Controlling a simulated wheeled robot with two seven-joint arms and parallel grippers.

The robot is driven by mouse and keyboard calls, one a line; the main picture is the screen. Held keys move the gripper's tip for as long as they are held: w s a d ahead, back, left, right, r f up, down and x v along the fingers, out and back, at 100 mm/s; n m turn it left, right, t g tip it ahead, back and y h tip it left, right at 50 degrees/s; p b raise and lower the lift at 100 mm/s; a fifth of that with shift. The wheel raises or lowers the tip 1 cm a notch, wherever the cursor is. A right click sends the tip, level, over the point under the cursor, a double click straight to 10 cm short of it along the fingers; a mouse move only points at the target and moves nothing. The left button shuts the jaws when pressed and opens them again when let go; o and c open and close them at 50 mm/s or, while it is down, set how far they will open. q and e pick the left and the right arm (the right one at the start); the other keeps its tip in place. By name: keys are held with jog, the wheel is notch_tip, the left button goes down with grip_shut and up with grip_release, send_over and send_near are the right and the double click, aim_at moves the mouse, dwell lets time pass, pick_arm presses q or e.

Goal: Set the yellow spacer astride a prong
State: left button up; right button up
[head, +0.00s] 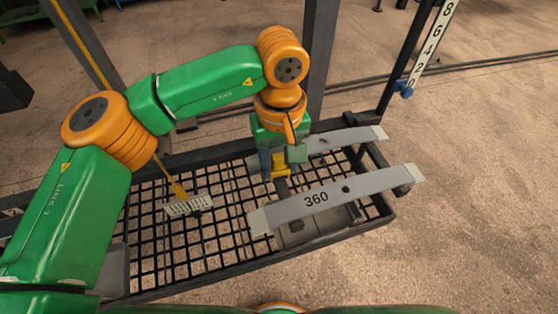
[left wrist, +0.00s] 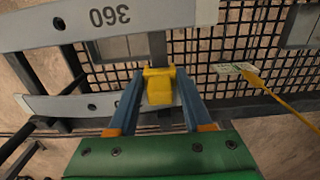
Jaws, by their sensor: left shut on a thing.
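The yellow spacer (head: 279,168) is held between the fingertips of my left gripper (head: 283,160), above the mesh rack between two grey leaf springs. The spacer also shows in the left wrist view (left wrist: 159,86), with the blue fingers of my left gripper (left wrist: 158,88) shut on either side of it. A dark prong (left wrist: 157,47) runs from the spacer's edge toward the spring marked 360. The prong also shows in the head view (head: 282,186), just below the spacer. I cannot tell whether the spacer sits astride it or only lies over it. My right gripper is not in view.
The spring marked 360 (head: 340,198) lies at the front, and another grey spring (head: 345,139) lies behind. A pale brush-like piece with a yellow handle (head: 188,206) is on the mesh (head: 150,245) at left. A dark post (head: 319,55) and a number scale (head: 432,42) stand behind.

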pick_arm(q)
jog(key=shift+f, duration=0.1)
dwell(0.5)
jog(key=shift+f+b, duration=0.5)
jog(key=shift+b, duration=0.1)
jog(key=shift+f, duration=0.2)
jog(key=o, duration=1.1)
